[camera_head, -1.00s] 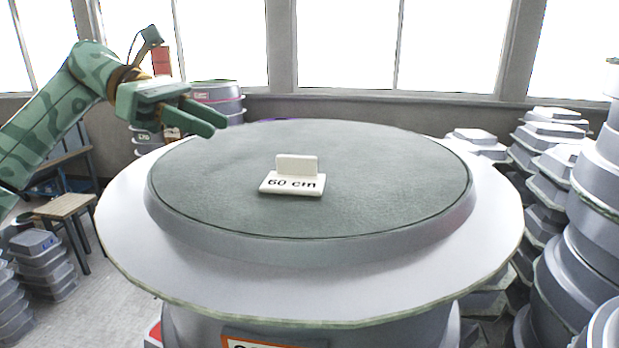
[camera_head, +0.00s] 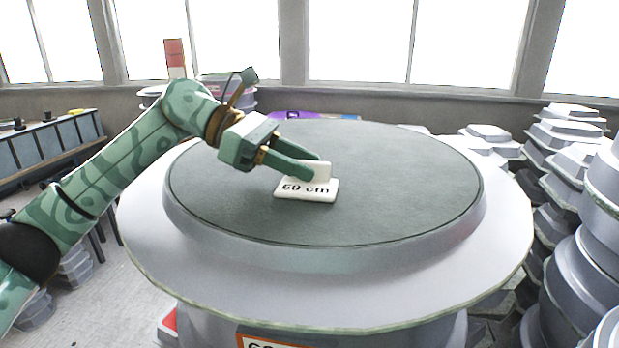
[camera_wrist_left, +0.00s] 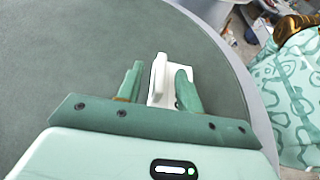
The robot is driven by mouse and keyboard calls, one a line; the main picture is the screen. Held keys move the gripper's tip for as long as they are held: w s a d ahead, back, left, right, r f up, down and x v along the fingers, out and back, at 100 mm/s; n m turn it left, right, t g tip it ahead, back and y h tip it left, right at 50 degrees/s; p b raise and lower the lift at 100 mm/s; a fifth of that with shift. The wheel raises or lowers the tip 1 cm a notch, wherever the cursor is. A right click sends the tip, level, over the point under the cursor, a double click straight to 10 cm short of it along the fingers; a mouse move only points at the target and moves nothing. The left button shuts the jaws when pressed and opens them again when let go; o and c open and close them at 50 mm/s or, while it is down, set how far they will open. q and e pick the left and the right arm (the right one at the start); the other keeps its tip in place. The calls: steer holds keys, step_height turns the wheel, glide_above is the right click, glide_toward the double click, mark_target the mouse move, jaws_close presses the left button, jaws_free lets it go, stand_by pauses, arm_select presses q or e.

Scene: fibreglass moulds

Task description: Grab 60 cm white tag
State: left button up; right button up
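The white tag (camera_head: 306,189) lies flat on the round grey-green mould top (camera_head: 400,190), with "60 cm" in black on its front and an upright white handle plate at its back. It also shows in the left wrist view (camera_wrist_left: 159,84). My left gripper (camera_head: 316,166) is low over the tag and comes in from the left. Its fingers are open, one on each side of the handle plate. In the left wrist view, a gap shows between the left finger and the plate; the right finger is closer to it. My right gripper is not in view.
A wide pale flange (camera_head: 200,262) rings the mould top. Stacks of grey moulds (camera_head: 585,215) stand close on the right. A bench (camera_head: 60,140) stands at the far left and windows line the back. The mould top around the tag is bare.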

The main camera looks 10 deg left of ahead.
arm_select(q)
steer(key=shift+a, duration=0.15)
steer(key=c, duration=0.7)
jaws_close()
